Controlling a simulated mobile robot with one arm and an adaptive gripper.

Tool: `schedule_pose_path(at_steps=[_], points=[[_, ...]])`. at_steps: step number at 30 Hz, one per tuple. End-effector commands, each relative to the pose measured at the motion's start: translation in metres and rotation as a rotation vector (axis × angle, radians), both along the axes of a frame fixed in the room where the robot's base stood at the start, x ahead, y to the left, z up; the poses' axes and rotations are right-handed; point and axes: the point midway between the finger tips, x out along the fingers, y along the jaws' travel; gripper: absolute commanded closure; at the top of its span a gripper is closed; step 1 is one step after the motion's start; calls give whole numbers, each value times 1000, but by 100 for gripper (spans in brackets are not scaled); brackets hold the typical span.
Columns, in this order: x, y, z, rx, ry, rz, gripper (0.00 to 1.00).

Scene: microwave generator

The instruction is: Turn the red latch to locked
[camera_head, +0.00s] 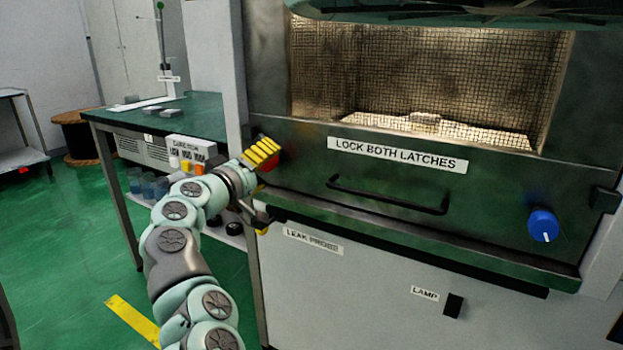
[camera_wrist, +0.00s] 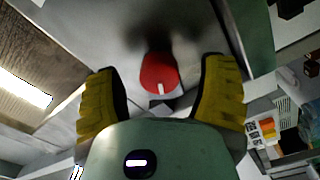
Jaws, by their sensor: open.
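The red latch (camera_head: 268,164) is a round knob at the left end of the dark door front, mostly hidden by my gripper in the head view. In the wrist view the red latch (camera_wrist: 158,72) shows clearly, with a white mark at its lower edge, toward my palm. My gripper (camera_head: 264,190) is open at the latch, with one yellow finger above and the other below in the head view. In the wrist view the fingers stand on either side of the latch, with visible gaps. Contact cannot be told.
A blue latch (camera_head: 543,225) is at the door's right end, its white mark pointing down. A black handle (camera_head: 388,196) crosses the door under a label reading "LOCK BOTH LATCHES" (camera_head: 397,154). A green-topped bench (camera_head: 205,120) with small items stands left of the machine.

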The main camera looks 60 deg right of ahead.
Motion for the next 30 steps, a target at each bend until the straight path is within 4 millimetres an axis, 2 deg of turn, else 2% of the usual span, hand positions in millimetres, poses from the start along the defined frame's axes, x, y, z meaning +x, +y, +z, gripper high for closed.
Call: schedule_pose_path(at_steps=[18,24,30], points=[[-8,77,0,-1,2,-4,29],[-7,88,0,-1,1,0,29],[-8,89,0,0,0,-1,29]])
